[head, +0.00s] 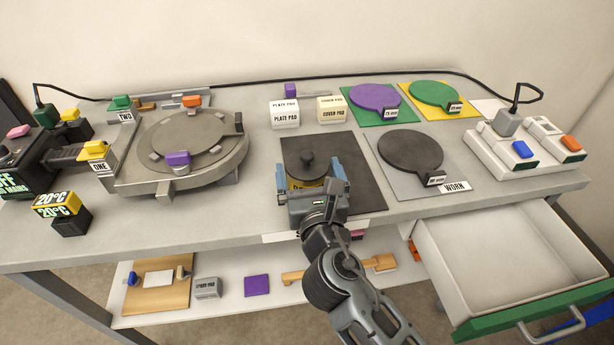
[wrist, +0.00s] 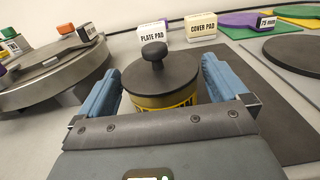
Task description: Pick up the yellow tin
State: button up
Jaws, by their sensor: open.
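The yellow tin (wrist: 165,101) has a dark round lid with a black knob. It stands on a dark mat (head: 365,186) near the front of the table. In the head view its lid (head: 306,163) shows beyond my gripper, and most of its yellow side is hidden. My gripper (head: 309,178) is open, with one blue finger on each side of the tin. In the wrist view my gripper (wrist: 160,90) has the tin between its fingers.
A round grey fixture (head: 190,150) stands to the left. A plate pad block (head: 285,115) and a cover pad block (head: 331,109) stand behind the tin. An open drawer (head: 510,250) juts out at front right.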

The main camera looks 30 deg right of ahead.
jog(key=shift+x, duration=0.95)
jog(key=c, duration=0.8)
